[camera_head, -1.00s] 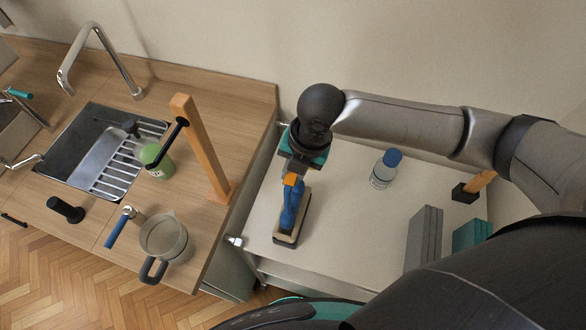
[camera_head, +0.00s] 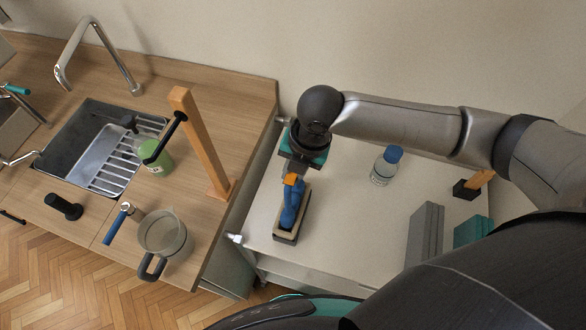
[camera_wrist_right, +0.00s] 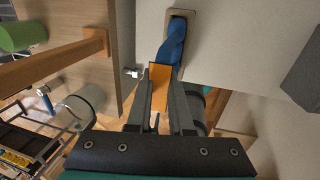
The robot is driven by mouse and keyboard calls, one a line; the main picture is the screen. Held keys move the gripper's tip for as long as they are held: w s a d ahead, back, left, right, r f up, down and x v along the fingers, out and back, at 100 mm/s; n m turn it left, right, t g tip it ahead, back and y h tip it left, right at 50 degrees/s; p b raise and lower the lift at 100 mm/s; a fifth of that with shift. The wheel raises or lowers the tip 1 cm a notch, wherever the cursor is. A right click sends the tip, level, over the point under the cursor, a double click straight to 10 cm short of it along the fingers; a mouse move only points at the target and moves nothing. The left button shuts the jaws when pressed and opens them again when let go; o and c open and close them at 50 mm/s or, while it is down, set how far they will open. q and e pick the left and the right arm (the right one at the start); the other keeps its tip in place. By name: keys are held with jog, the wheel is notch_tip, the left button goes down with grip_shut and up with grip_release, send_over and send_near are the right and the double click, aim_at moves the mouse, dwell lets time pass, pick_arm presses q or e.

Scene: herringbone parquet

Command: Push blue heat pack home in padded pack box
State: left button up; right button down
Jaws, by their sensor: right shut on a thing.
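The blue heat pack (camera_head: 289,205) lies lengthwise in the padded pack box (camera_head: 285,239), a narrow dark box with a beige lining, on the pale table. An orange piece (camera_head: 291,179) is at the pack's far end. My right gripper (camera_head: 294,171) is at that end, above the box. In the right wrist view, the gripper (camera_wrist_right: 160,80) is shut on the orange piece (camera_wrist_right: 160,88), with the blue pack (camera_wrist_right: 174,42) beyond it and the box rim (camera_wrist_right: 187,13) at the top. How deep the pack sits is unclear. My left gripper is not in view.
A clear bottle with a blue cap (camera_head: 386,166) stands right of the box. Grey blocks (camera_head: 424,235) and a teal block (camera_head: 471,231) stand farther right. The wooden counter (camera_head: 222,235) at left bears an orange post (camera_head: 200,143), a jug (camera_head: 161,233) and a sink (camera_head: 100,150).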

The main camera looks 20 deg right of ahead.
jog(key=b, duration=0.4)
send_over(293, 198)
jog(key=shift+w+f, duration=0.1)
jog(key=shift+f, duration=3.1)
jog(key=c, duration=0.7)
grip_release()
jog(key=shift+p, duration=0.3)
jog(key=shift+c, duration=0.2)
notch_tip(293, 198, up, 15)
jog(key=s+d, duration=0.1)
jog(key=d, duration=0.1)
jog(key=shift+s+d+p, duration=0.3)
jog(key=shift+s+p, duration=0.05)
jog(key=shift+p, duration=0.1)
